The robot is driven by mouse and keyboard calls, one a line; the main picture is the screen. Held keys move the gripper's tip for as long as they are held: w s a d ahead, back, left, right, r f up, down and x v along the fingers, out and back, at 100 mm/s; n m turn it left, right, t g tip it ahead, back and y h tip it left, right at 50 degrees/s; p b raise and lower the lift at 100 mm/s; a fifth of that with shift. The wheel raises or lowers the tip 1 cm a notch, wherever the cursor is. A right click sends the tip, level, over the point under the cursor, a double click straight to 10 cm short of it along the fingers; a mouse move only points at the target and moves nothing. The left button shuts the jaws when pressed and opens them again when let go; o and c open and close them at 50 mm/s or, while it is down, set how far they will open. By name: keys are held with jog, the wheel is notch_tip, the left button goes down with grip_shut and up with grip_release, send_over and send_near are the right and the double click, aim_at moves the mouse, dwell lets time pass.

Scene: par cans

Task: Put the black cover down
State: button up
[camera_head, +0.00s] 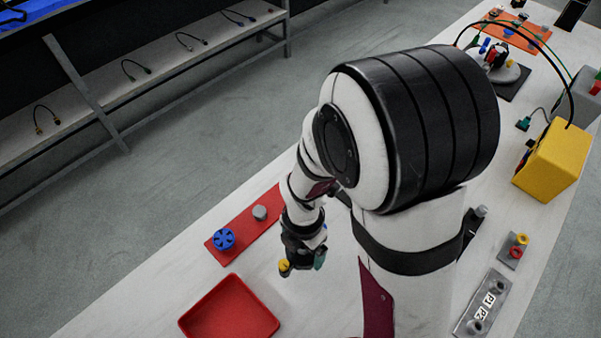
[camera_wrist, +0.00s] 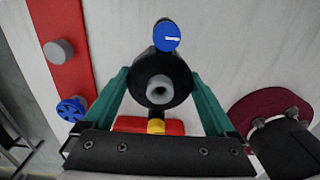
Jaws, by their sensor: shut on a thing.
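My gripper (camera_head: 304,255) hangs over the white table, to the right of the red strip and above the red tray in the head view. In the wrist view its two teal fingers are shut on a round black piece, the black cover (camera_wrist: 146,92), with a grey hollow stub in its middle. A blue round cap (camera_wrist: 166,38) with a white mark shows at its far side, and a yellow knob (camera_wrist: 156,126) at its near side. In the head view my gripper hides most of the cover. I cannot tell whether it touches the table.
A red strip (camera_head: 233,241) carries a blue wheel (camera_head: 223,240) and a grey knob (camera_head: 260,212). A red tray (camera_head: 230,310) lies at the front. A grey plate (camera_head: 483,303), a yellow box (camera_head: 553,160) and an orange mat (camera_head: 520,27) stand farther right. Bare table surrounds my gripper.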

aim_at(301, 255)
jog(key=f, duration=0.4)
jog(key=shift+a+f, duration=0.1)
jog(key=shift+a, duration=0.1)
jog(key=shift+f, duration=0.15)
jog(key=o, duration=0.9)
jog(key=shift+w, duration=0.1)
